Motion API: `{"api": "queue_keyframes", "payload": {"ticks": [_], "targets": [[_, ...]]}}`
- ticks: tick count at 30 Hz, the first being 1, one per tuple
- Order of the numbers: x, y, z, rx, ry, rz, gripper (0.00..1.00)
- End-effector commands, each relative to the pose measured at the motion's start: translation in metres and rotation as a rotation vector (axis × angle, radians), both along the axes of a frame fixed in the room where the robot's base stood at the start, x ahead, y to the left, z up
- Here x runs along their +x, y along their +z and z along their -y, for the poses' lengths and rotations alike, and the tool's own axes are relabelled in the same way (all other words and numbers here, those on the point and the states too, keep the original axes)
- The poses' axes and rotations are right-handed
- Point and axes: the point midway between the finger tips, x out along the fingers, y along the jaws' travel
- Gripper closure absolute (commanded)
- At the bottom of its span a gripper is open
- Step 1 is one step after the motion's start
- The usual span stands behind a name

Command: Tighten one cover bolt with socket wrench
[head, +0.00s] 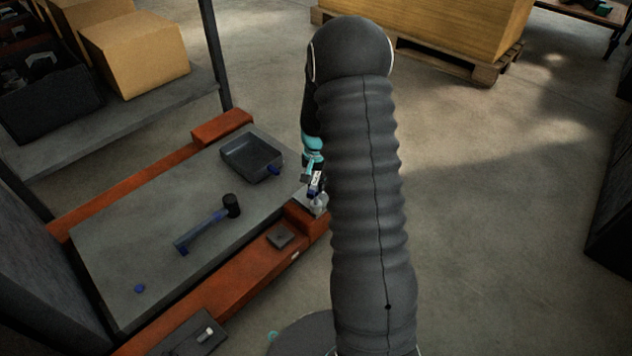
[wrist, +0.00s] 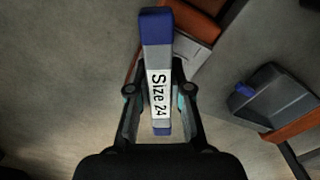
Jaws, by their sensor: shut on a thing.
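My gripper (wrist: 159,90) is shut on a grey bar-shaped tool with blue ends (wrist: 158,50), labelled "Size 24"; it looks like the socket wrench. The tool stands between the two fingers in the wrist view, its far end pointing up the picture. In the head view my gripper (head: 314,178) is near the right corner of the grey workbench top (head: 130,240), partly hidden by my arm. The white label shows there, but the tool's lower end is unclear. I cannot make out a cover bolt in either view.
A mallet with a black head (head: 231,205) and a dark tray (head: 252,154) lie on the top. A small blue piece (head: 139,289) lies near its front-left corner. Orange beams (head: 225,285) edge the top. Boxes (head: 135,50) stand on a shelf at upper left. Floor at right is clear.

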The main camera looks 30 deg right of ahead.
Motion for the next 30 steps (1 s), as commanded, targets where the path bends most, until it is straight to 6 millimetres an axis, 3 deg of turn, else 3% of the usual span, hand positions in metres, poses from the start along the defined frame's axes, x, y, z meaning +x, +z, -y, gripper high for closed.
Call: {"api": "queue_keyframes", "payload": {"ticks": [30], "targets": [[0.0023,-0.0005,0.0004,0.0,-1.12,0.001,1.0]]}}
